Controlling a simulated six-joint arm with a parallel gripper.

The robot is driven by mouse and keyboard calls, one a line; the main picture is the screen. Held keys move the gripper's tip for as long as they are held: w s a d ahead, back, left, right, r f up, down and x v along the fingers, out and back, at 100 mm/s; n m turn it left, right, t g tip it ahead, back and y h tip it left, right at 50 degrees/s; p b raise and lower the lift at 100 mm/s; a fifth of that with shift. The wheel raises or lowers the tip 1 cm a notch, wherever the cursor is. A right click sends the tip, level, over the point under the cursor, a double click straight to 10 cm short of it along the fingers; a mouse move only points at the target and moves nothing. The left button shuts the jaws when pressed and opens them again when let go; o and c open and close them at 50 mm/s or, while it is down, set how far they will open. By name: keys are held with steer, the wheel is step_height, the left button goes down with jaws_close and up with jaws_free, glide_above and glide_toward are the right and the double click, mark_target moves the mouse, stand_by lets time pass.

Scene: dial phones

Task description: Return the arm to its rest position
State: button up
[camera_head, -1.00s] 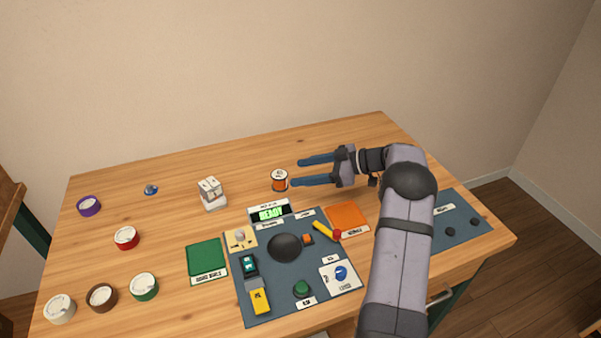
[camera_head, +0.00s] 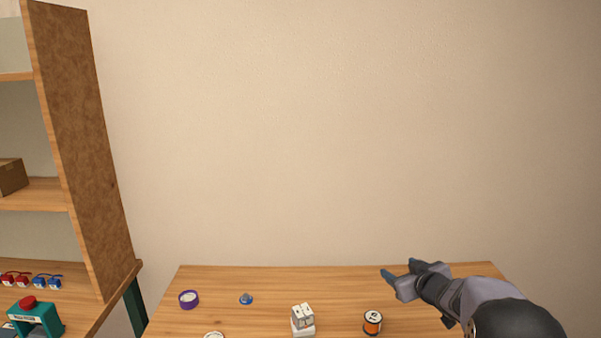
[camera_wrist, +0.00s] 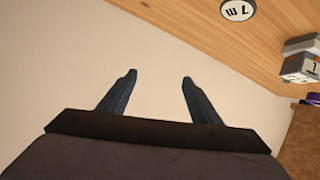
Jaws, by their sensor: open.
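My gripper (camera_head: 399,267) is raised over the back right of the wooden table (camera_head: 270,282), its fingers pointing left and towards the wall. In the wrist view my gripper (camera_wrist: 158,78) shows two dark blue fingers spread apart with nothing between them, against the plain wall. The spool with an orange band (camera_head: 372,323) stands on the table below and left of the gripper, apart from it. Its white top (camera_wrist: 238,9) also shows at the upper edge of the wrist view. The front of the table is out of view.
A white block-like device (camera_head: 303,320), a small blue piece (camera_head: 246,299) and a purple-rimmed tape roll (camera_head: 188,300) stand left on the table. A wooden shelf unit (camera_head: 85,150) is at far left, with a teal box with a red button (camera_head: 35,318). The space before the wall is clear.

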steer(key=s+a+f+m+g+p, duration=0.1)
steer(key=s+a+g, duration=0.3)
steer(key=s, duration=0.9)
steer(key=s+a+f+m+g+p, duration=0.1)
steer(key=s+a+f+g+p, duration=0.1)
steer(key=s, duration=1.2)
steer(key=s+a+f+m+g+h+p, duration=0.1)
steer(key=s+a+g, duration=0.5)
steer(key=s, duration=0.7)
step_height(320, 180, down, 3)
steer(key=shift+s+r+m+g+p, duration=0.15)
steer(key=shift+s+m+g+p, duration=0.3)
steer(key=shift+m+p, duration=0.2)
steer(key=shift+a, duration=0.1)
